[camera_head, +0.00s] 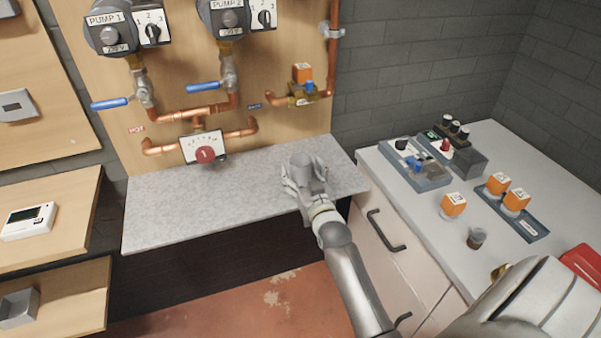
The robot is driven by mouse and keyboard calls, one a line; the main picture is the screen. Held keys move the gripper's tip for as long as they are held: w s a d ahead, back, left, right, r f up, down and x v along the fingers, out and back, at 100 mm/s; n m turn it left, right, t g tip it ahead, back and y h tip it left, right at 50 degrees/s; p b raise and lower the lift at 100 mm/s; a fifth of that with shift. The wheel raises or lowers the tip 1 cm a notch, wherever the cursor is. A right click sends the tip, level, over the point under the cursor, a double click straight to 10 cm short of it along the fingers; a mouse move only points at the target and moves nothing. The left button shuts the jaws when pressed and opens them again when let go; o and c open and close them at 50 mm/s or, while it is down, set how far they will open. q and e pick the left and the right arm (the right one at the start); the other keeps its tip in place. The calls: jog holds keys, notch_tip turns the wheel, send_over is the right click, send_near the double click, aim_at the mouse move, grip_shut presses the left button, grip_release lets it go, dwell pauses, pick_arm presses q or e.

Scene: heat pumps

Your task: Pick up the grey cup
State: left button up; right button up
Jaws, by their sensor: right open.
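A small grey cup (307,161) appears to stand on the grey speckled shelf (220,205), towards its right end. It is close in colour to my gripper and partly hidden by it. My right gripper (301,176) is open at the cup, with its fingers seemingly around or beside it. I cannot tell whether the fingers touch it. My left gripper is not in view.
Copper pipes and a red-knobbed valve plate (204,149) sit behind the shelf. The right counter (405,215) holds orange-topped parts (453,205), a blue-grey tray (528,226) and a small dark jar (476,238). The shelf's left part is clear.

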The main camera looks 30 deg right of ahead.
jog(key=shift+w+d, duration=0.15)
jog(key=shift+w, duration=0.4)
jog(key=c, duration=1.1)
jog(key=shift+c, duration=0.2)
jog(key=shift+r, duration=0.1)
